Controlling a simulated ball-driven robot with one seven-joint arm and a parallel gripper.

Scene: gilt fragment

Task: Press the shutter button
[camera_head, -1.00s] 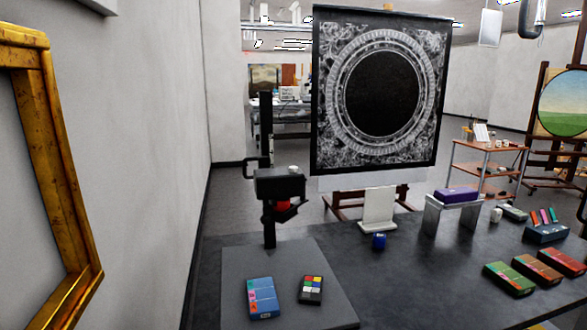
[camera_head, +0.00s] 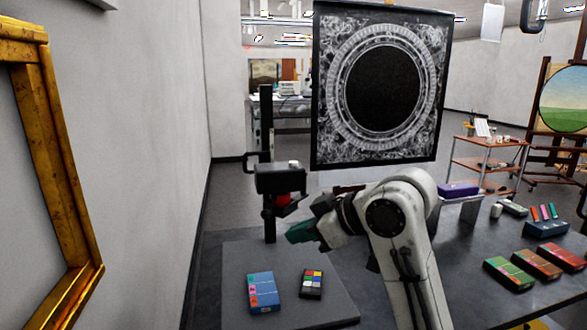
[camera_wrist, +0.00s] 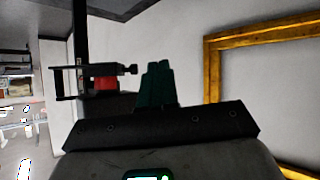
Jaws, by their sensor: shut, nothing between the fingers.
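A black copy stand has an upright column (camera_head: 267,120) with a black box-shaped head (camera_head: 280,180). A small pale piece (camera_head: 293,163) sits on top of the head, and a red part (camera_head: 283,199) shows under it. I cannot tell which of these is the shutter button. My gripper (camera_head: 292,235) has dark green fingers, shut and empty, just below and right of the head. In the wrist view, my gripper's fingers (camera_wrist: 157,66) point up, to the right of the stand's red part (camera_wrist: 104,83) and a black knob (camera_wrist: 131,69). They appear apart from the stand.
The grey baseboard (camera_head: 235,265) below carries a blue box (camera_head: 263,291) and a colour chart (camera_head: 311,283). A gold frame (camera_head: 55,160) hangs on the left wall. A large dark panel (camera_head: 330,150) stands behind. Colourful boxes (camera_head: 537,262) lie right of my arm.

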